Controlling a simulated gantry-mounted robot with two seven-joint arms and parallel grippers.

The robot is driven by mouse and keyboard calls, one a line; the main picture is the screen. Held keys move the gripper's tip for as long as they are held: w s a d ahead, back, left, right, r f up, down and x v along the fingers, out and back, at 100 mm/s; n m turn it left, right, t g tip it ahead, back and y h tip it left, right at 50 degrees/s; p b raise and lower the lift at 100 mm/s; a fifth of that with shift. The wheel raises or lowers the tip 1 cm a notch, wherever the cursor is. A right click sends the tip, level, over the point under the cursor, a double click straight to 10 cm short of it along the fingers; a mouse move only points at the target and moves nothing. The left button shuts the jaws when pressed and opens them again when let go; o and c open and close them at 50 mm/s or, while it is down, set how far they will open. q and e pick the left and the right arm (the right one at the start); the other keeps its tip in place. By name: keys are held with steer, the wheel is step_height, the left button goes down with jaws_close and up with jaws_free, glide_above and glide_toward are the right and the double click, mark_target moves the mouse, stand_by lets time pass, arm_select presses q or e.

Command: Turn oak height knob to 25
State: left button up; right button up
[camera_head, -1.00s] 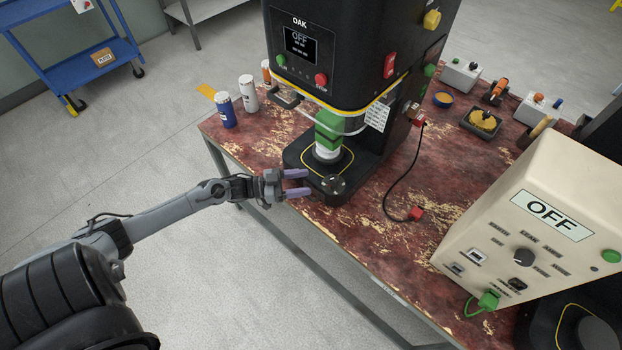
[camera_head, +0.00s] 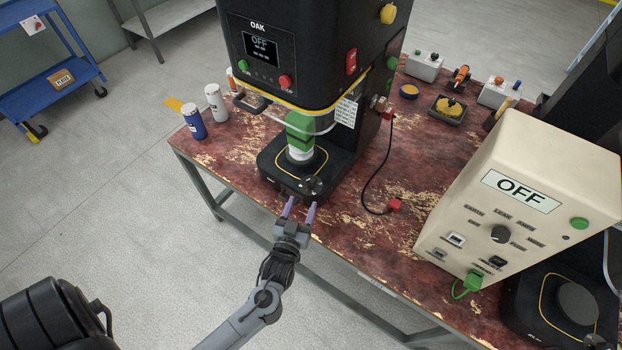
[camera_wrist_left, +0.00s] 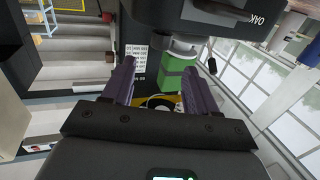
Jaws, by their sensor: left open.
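The black OAK machine (camera_head: 290,50) stands on the worn red table, and its display reads OFF. In the left wrist view a dark round part, seemingly this knob, shows partly between the finger bases. My left gripper (camera_head: 300,208) is open just in front of the knob, with its purple fingers pointing toward the base. The fingers also show apart in the left wrist view (camera_wrist_left: 165,62). I cannot tell whether they touch the knob. The knob's setting is too small to read. My right gripper is out of view.
A green block (camera_head: 299,125) stands on a white part on the base. A beige control box (camera_head: 515,200) reading OFF stands at right. A blue can (camera_head: 194,123) and a white can (camera_head: 216,103) stand at left.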

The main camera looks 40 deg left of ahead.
mark_target(309, 183)
arm_select(q)
steer(key=b+x, duration=0.1)
steer(key=x, duration=0.9)
steer(key=shift+w+a, duration=0.15)
steer(key=c, duration=0.9)
steer(key=shift+r, duration=0.1)
steer(key=shift+c, duration=0.2)
